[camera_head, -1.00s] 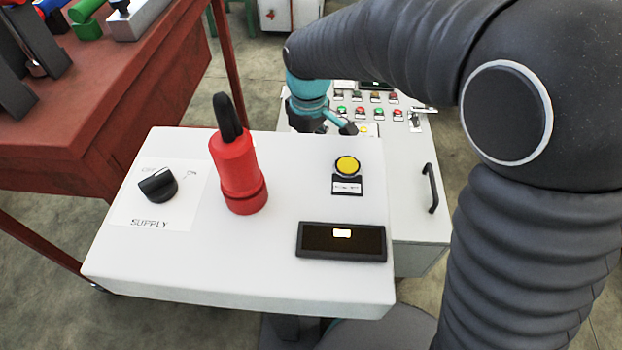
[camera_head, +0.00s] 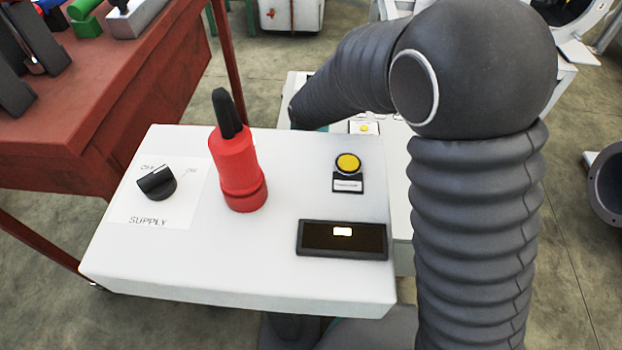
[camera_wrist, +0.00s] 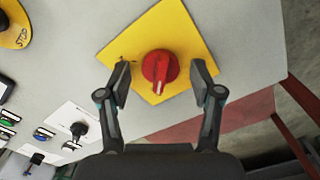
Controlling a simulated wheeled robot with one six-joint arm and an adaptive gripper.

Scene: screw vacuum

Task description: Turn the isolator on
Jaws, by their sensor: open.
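The isolator is a red rotary knob (camera_wrist: 159,68) on a yellow diamond-shaped plate (camera_wrist: 184,30), fixed to a pale grey panel. Its handle ridge points down in the wrist view, slightly tilted. My gripper (camera_wrist: 163,82) is open, with one finger on each side of the knob. Both fingers look apart from the knob, but the gap in depth is hard to judge. In the head view my arm hides the gripper, and the isolator does not show.
The pale panel also carries a yellow STOP plate (camera_wrist: 14,30) and a black switch (camera_wrist: 78,130). In the head view a white box holds a SUPPLY knob (camera_head: 157,183), a red handle (camera_head: 237,170) and a yellow button (camera_head: 347,163). A red bench (camera_head: 120,110) stands left.

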